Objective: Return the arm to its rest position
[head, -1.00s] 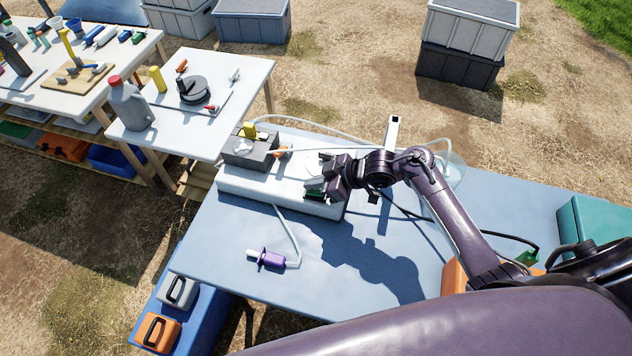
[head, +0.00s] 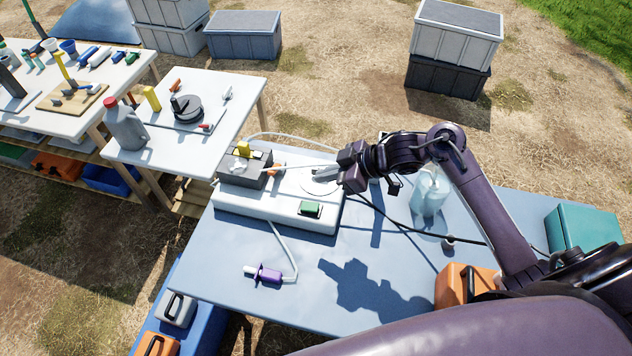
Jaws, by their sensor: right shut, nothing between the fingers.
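My right gripper (head: 328,173) is shut and empty. It is above the right part of the white pump unit (head: 262,209), apart from it, with its shadow on the blue table (head: 215,262). My right arm (head: 470,185) reaches in from the right. The unit carries a green button (head: 311,209) near its front right end and a dark grey block (head: 243,170) at its left. My left gripper is not in view.
A purple fitting (head: 268,275) on a tube lies on the blue table. A clear container (head: 430,195), an orange case (head: 455,285) and a teal box (head: 582,228) stand right. A white table (head: 160,145) stands left. Open ground lies behind.

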